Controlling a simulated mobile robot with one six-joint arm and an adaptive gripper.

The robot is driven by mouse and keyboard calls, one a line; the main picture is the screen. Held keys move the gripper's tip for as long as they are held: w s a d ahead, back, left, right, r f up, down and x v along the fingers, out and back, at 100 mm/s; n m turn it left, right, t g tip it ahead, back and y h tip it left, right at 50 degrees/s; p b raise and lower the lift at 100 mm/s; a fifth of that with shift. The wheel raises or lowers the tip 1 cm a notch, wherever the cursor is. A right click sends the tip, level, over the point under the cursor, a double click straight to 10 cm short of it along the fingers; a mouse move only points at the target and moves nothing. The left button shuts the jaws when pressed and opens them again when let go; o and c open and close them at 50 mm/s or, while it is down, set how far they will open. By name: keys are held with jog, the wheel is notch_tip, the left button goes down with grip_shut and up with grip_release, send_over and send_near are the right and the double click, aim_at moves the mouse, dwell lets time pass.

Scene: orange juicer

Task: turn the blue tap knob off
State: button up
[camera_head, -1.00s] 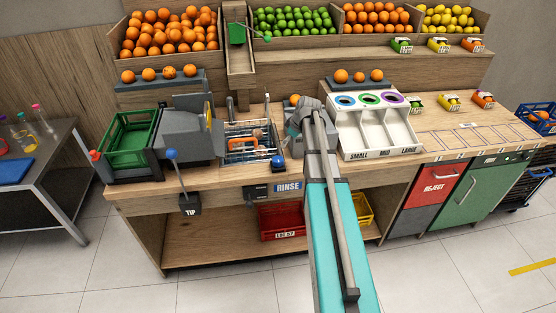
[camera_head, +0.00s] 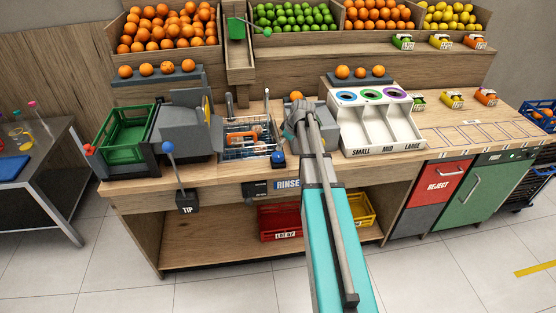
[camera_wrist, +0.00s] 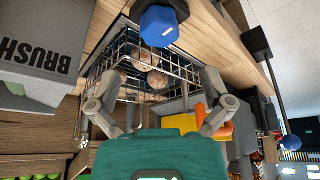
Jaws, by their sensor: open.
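The blue tap knob (camera_head: 278,158) sits at the front of the bench, at the right front corner of the wire wash basket (camera_head: 250,136). In the wrist view the blue knob (camera_wrist: 160,25) shows large at the top, on a dark base. My gripper (camera_wrist: 158,82) is open, with its two fingers spread over the wire basket (camera_wrist: 120,48) and the knob beyond them. Nothing is held between the fingers, and they look apart from the knob. In the head view my gripper (camera_head: 298,118) is right of the basket, its fingers mostly hidden by the arm.
A lever with a blue ball (camera_head: 168,147) stands at the front left, above the TIP label. Several round brownish fruits (camera_wrist: 140,72) lie in the basket.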

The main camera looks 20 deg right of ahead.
aim_at(278, 154)
jog(key=shift+b+x, duration=3.5)
jog(key=shift+x, duration=0.65)
jog(key=c, duration=1.1)
